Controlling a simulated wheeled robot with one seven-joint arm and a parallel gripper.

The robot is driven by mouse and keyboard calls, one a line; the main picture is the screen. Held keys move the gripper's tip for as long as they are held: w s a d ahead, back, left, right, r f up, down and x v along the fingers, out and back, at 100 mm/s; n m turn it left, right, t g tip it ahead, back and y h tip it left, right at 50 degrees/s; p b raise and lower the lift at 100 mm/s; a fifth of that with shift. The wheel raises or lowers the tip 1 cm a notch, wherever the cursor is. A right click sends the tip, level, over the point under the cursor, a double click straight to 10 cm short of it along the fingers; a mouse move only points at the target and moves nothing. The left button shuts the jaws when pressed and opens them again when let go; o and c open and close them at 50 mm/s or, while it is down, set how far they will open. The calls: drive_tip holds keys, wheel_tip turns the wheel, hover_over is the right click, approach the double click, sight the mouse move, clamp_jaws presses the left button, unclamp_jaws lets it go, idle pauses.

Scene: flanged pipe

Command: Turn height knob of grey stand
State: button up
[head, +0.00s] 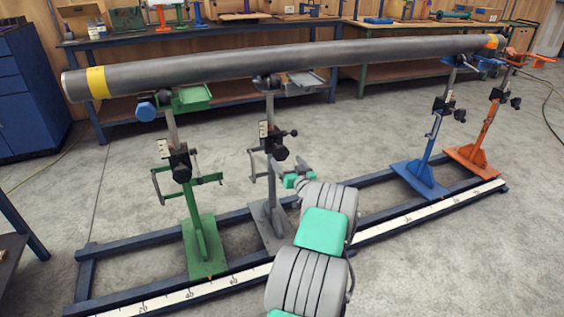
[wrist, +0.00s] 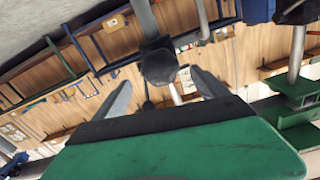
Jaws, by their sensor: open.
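The grey stand (head: 270,198) stands upright on the blue base frame, left of the middle in the head view, with its top under the pipe. Its black round height knob (head: 281,153) is on the post at mid-height. In the wrist view the black knob (wrist: 160,65) faces the camera, between and a little beyond my fingertips. My gripper (head: 300,179) is beside the grey stand, to the right of and below the knob; its fingers are largely hidden in the head view. In the wrist view my gripper (wrist: 160,80) has its two fingers apart, with no visible contact with the knob.
A long grey pipe (head: 280,62) with yellow end bands lies across several stands. The green stand (head: 195,215) is close on the left. The blue stand (head: 425,165) and orange stand (head: 485,140) are farther right.

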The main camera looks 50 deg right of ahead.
sight(282, 155)
drive_tip(key=b+x, duration=0.1)
drive_tip(key=x, duration=0.4)
drive_tip(key=shift+w+d, duration=0.15)
drive_tip(key=shift+w, duration=0.2)
drive_tip(key=c, duration=1.4)
